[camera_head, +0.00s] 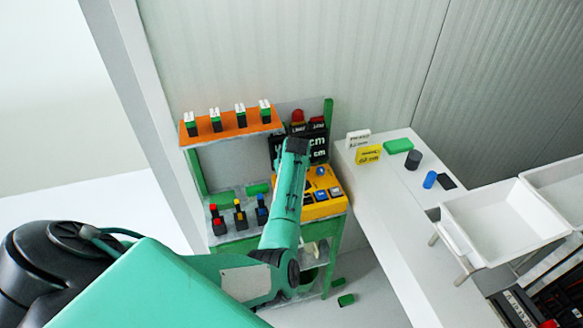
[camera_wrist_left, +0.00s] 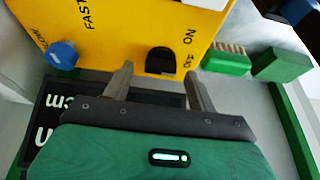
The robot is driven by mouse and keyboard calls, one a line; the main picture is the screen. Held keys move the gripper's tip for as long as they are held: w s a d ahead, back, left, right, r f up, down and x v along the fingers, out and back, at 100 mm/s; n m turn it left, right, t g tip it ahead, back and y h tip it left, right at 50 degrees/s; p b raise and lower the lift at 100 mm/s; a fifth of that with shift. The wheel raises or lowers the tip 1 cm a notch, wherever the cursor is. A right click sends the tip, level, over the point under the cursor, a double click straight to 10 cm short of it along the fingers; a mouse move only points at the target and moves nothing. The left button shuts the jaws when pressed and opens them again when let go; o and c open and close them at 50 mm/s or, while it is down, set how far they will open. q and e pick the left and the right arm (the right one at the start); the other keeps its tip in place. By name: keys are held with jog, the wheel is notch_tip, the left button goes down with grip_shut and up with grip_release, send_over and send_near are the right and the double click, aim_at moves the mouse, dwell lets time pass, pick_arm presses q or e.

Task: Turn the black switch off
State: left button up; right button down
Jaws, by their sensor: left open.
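The black switch (camera_wrist_left: 160,61) is a rounded black knob on a yellow panel (camera_wrist_left: 120,25) in the left wrist view, beside the printed words ON and OFF. My left gripper (camera_wrist_left: 157,70) is open and empty; its two grey fingers are spread on either side of the switch, with the tips close to the panel. I cannot tell whether they touch it. In the head view the yellow box (camera_head: 322,209) stands on a green-framed shelf, partly behind my left arm, and I cannot make out the switch there. My right gripper is not in view.
A blue knob (camera_wrist_left: 62,55) sits on the panel near SLOW and FAST. An orange shelf (camera_head: 232,132) holds several small switches at the upper left. A white table (camera_head: 385,195) with small blocks is to the right.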

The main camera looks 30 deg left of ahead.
pick_arm(q)
jog(key=b+v, duration=0.4)
jog(key=v, duration=0.9)
